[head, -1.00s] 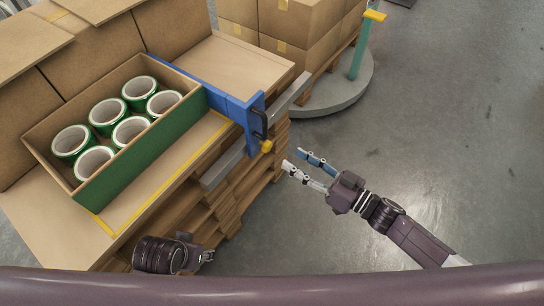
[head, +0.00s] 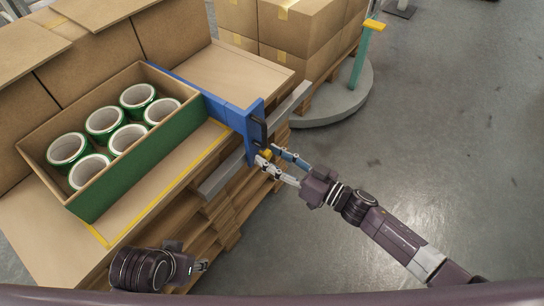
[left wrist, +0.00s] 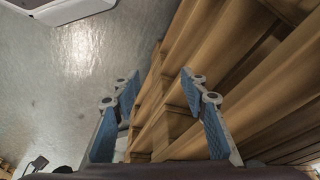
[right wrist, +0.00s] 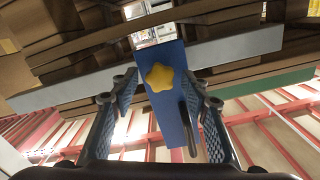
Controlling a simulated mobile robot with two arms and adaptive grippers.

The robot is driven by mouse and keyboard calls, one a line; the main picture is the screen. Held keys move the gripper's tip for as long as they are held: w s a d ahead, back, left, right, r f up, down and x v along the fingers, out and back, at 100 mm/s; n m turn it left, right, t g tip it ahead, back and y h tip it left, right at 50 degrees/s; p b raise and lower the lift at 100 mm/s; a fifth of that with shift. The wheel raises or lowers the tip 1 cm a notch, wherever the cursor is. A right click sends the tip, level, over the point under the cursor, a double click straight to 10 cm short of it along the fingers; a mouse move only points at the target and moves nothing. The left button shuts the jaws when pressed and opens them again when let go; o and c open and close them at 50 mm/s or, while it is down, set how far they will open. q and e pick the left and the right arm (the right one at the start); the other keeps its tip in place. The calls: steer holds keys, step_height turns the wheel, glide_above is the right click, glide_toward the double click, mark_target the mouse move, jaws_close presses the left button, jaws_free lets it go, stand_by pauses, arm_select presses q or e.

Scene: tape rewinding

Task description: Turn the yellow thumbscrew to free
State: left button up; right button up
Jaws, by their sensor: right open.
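The yellow thumbscrew (right wrist: 159,77) is a star-shaped knob on the end of a blue bracket (right wrist: 173,118) in the right wrist view. In the head view the thumbscrew (head: 266,154) shows at the lower end of the blue bracket (head: 229,112). My right gripper (head: 271,159) is open, its fingers on either side of the knob. In the right wrist view its fingertips (right wrist: 161,82) stand apart from the knob with gaps on both sides. My left gripper (left wrist: 158,82) is open and empty, low beside the wooden pallets; in the head view it is mostly hidden behind its wrist.
A green-sided box (head: 140,165) holds several rolls of green tape (head: 104,120) on the pallet stack. A grey bar (head: 221,174) runs along the stack's edge by the bracket. A round grey base with a green post (head: 359,68) stands behind. The floor at right is clear.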

jaws_close()
